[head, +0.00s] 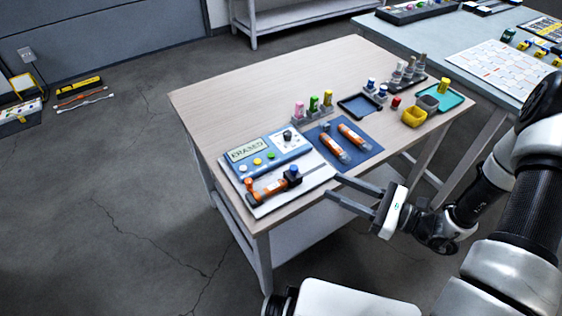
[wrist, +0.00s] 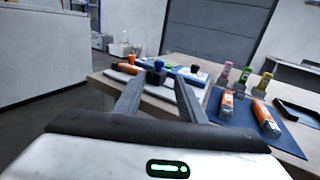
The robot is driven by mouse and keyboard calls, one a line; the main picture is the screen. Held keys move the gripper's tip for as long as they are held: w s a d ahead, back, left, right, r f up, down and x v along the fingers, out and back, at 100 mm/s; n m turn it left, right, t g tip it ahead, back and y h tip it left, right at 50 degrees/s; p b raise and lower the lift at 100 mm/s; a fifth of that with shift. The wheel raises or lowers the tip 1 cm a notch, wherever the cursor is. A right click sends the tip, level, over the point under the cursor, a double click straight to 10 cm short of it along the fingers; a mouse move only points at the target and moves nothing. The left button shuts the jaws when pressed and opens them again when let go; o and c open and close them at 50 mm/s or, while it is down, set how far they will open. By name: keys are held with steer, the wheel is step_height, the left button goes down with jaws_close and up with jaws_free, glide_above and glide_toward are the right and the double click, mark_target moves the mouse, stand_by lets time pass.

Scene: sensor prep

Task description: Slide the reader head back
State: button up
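The blue reader console (head: 265,152) sits on a pale board on the table, its display showing "ERASED". In front of it an orange sensor-like piece (head: 270,188) lies lengthwise on the board. The dark reader head (head: 293,175) with a blue knob on top stands at its right end. In the wrist view the blue knob and dark block (wrist: 157,72) show ahead, between the fingers in the picture. My gripper (head: 333,186) is open and empty, beyond the table's front edge, to the right of the reader head and apart from it. Its fingers also show in the wrist view (wrist: 158,84).
A blue mat (head: 325,163) with two orange-and-clear sensors (head: 353,136) lies right of the console. Pink, green and yellow bottles (head: 314,103), a dark tray (head: 360,106) and yellow and grey cups (head: 414,116) stand behind. The table's left part is clear.

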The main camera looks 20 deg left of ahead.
steer(key=b, duration=0.2)
glide_above(282, 175)
steer(key=shift+s+a, duration=0.1)
steer(key=shift+a, duration=0.05)
steer(key=shift+c, duration=0.2)
jaws_close()
